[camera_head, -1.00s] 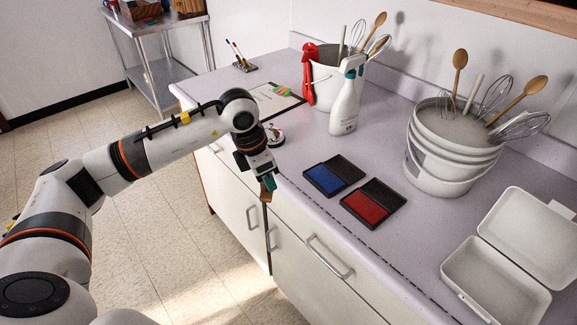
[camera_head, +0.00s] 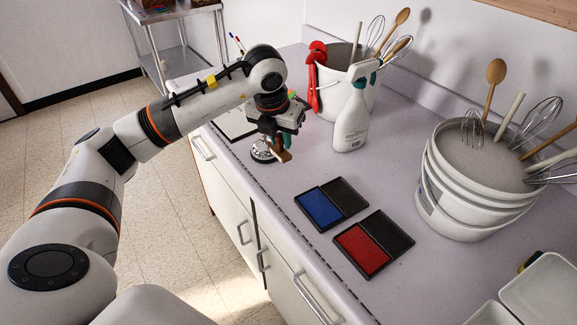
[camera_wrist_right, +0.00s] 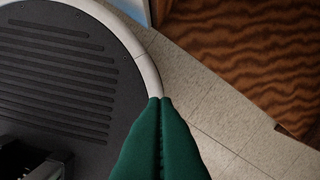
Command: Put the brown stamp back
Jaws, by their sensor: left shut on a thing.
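My left gripper (camera_head: 278,143) is shut on the brown stamp (camera_head: 285,156) and holds it above the counter's front part. Only the stamp's lower brown part shows; the fingers cover the rest. A small round stand with a dark and silver base (camera_head: 262,153) is on the counter just left of the stamp in the head view, partly hidden by my gripper. An open blue ink pad (camera_head: 320,208) and an open red ink pad (camera_head: 362,250) lie nearer. My right gripper (camera_wrist_right: 161,100) shows in the right wrist view with its green fingers together and nothing visible between them.
A white spray bottle (camera_head: 350,125) and a bucket with whisks and spoons (camera_head: 335,92) stand behind the gripper. A larger bucket (camera_head: 450,205) is at right. A clipboard (camera_head: 236,125) lies left. A white open box (camera_head: 545,290) is at bottom right.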

